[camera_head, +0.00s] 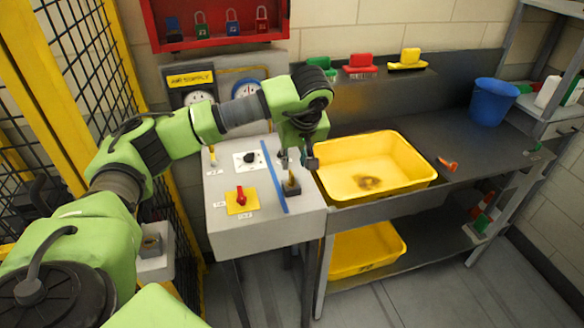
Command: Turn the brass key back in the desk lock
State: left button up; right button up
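The grey sloped desk (268,227) stands in the middle of the camera_head view. A small brass upright piece, which looks like the brass key (291,178), stands at a dark block (292,190) on the desk's right part, right of a blue strip. My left gripper (296,161) points down just above this piece, at the desk's upper right. The view is too small to tell whether its fingers touch or hold the piece. Another small brass-coloured part (212,155) stands at the desk's upper left corner. My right gripper is not in view.
The desk also carries a red knob (240,195) on a yellow plate and a black knob (249,158) on a white plate. A yellow tub (408,183) stands on the bench close right of the desk. A yellow mesh fence (75,115) bounds the left.

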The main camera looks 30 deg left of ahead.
aim_at(292, 173)
pick_arm(q)
jog(key=p+x, duration=0.2)
jog(key=x, duration=0.6)
jog(key=shift+w+a+f, duration=0.1)
jog(key=shift+f, duration=0.15)
grip_shut()
jog(key=shift+n, duration=0.7)
jog(key=shift+r+n+g+y, duration=0.1)
jog(key=shift+n+g+y, duration=0.3)
jog(key=shift+n, duration=0.5)
